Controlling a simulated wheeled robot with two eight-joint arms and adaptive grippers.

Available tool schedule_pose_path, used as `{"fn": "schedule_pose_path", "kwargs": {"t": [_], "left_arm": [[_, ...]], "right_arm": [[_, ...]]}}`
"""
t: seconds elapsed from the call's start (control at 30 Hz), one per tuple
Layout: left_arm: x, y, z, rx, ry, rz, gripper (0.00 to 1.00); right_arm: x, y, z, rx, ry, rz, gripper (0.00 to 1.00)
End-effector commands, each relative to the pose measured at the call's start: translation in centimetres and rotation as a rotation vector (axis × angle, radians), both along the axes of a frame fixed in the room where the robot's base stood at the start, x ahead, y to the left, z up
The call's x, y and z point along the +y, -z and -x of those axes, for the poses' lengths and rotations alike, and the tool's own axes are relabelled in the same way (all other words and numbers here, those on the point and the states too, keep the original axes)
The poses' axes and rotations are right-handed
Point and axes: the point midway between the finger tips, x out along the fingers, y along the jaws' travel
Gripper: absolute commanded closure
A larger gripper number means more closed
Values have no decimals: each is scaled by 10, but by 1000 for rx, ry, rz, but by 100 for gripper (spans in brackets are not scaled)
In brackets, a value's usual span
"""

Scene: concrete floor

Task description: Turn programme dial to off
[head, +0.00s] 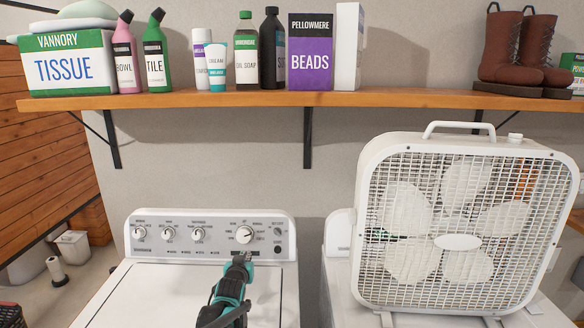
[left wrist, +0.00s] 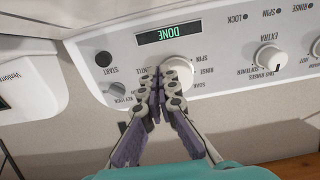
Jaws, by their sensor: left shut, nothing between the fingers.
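The programme dial (head: 244,235) is the large white knob at the right of the white washing machine's control panel (head: 183,218). In the head view my left gripper (head: 243,257) is just below the dial. In the left wrist view, which shows the panel upside down, my left gripper (left wrist: 161,88) is shut and empty, with its fingertips in front of the dial (left wrist: 180,72). They hide much of the dial, and I cannot tell whether they touch it or where it points. The panel's display (left wrist: 168,31) reads DONE. My right gripper is in neither view.
Other knobs (head: 198,234) sit along the panel's left. A dark START button (left wrist: 103,59) and a smaller key lock knob (left wrist: 117,88) are near the dial. A box fan (head: 458,225) stands close on the right. A wooden shelf (head: 250,99) with bottles and boxes runs above.

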Motion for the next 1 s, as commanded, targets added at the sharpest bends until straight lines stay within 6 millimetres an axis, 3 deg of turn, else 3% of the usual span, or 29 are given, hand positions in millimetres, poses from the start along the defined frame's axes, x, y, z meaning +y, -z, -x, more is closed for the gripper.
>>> {"fn": "schedule_pose_path", "kwargs": {"t": [0.23, 0.37, 0.57, 1.0], "left_arm": [[0, -1, 0, 0, -4, 13, 100], [-1, -5, -1, 0, -35, 108, 100], [-5, -17, -2, -1, -151, 467, 100], [-16, -40, -5, -4, -460, 1427, 100]], "right_arm": [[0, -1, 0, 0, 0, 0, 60], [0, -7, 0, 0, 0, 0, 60], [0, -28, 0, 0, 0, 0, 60], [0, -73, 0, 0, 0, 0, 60]]}}
